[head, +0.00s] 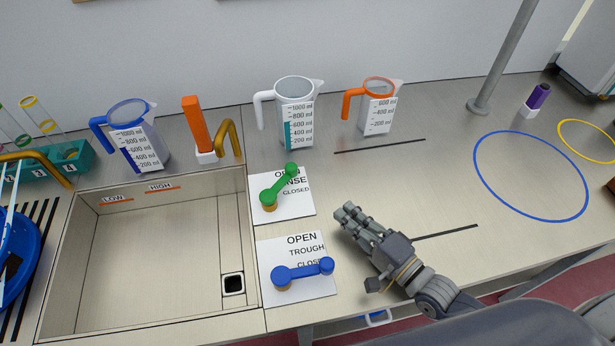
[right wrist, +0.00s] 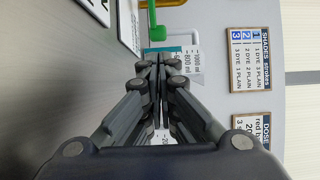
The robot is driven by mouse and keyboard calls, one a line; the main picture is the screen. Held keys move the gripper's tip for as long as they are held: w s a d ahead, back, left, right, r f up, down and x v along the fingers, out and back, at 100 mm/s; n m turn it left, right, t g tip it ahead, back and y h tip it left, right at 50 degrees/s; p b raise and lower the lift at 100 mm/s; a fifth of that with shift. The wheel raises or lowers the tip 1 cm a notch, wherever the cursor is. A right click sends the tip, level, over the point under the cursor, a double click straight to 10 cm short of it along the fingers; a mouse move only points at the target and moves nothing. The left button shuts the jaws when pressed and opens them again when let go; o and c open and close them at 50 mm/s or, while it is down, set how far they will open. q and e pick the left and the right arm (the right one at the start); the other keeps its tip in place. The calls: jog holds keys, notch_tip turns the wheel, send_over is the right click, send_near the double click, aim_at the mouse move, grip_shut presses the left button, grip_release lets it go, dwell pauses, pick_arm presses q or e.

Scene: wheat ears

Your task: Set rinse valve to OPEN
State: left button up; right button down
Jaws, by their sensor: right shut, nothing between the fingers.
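The rinse valve is a green lever (head: 279,187) on a white label card (head: 299,206) reading OPEN, RINSE (partly hidden) and CLOSED. The lever slants up and right from its pivot, and its far end overlaps the word OPEN, above CLOSED. My right gripper (head: 346,213) is to the right of and nearer than the card, clear of the lever. Its fingers are together and empty. In the right wrist view the shut fingertips (right wrist: 158,62) show below a green bar (right wrist: 153,22), which looks like part of the lever. My left gripper is not in view.
A blue trough lever (head: 303,271) sits just in front, pointing right at CLOSED. A sink (head: 150,190) lies left. A white-handled jug (head: 294,110) and an orange-handled jug (head: 376,105) stand behind. The counter right of the cards is mostly clear around a blue ring (head: 476,165).

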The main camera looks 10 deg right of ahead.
aim_at(280, 182)
jog(key=p+x, duration=0.3)
jog(key=x, duration=0.9)
jog(key=shift+w+a, duration=0.15)
jog(key=shift+w, duration=0.2)
jog(key=shift+w+a+p, duration=0.3)
jog(key=shift+w+p, duration=0.1)
jog(key=shift+w, duration=0.1)
jog(key=shift+f, duration=0.1)
